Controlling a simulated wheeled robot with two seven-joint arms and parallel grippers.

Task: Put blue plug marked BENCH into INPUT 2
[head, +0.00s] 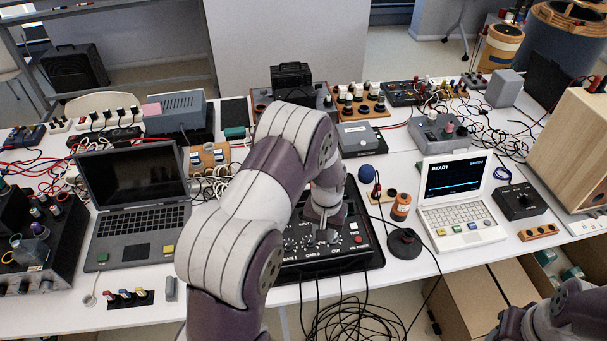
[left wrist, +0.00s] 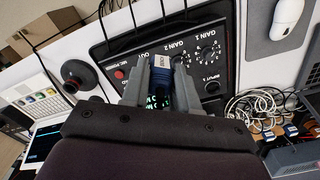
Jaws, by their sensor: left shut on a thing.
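The black amplifier box (head: 290,252) has GAIN 1, GAIN 2 and OUT on its panel, and its panel (left wrist: 214,48) also shows in the left wrist view with the INPUT 1 socket (left wrist: 212,87). My left gripper (head: 327,232) is over the panel, right of the middle. In the left wrist view my left gripper (left wrist: 163,76) is shut on a blue plug (left wrist: 160,84) with a pale label, whose text I cannot read surely. The INPUT 2 socket is hidden behind the gripper and plug. I cannot tell whether the plug touches a socket. My right gripper is out of view.
Black cables (head: 345,318) hang off the table's front edge. A dark laptop (head: 135,190) is at left.

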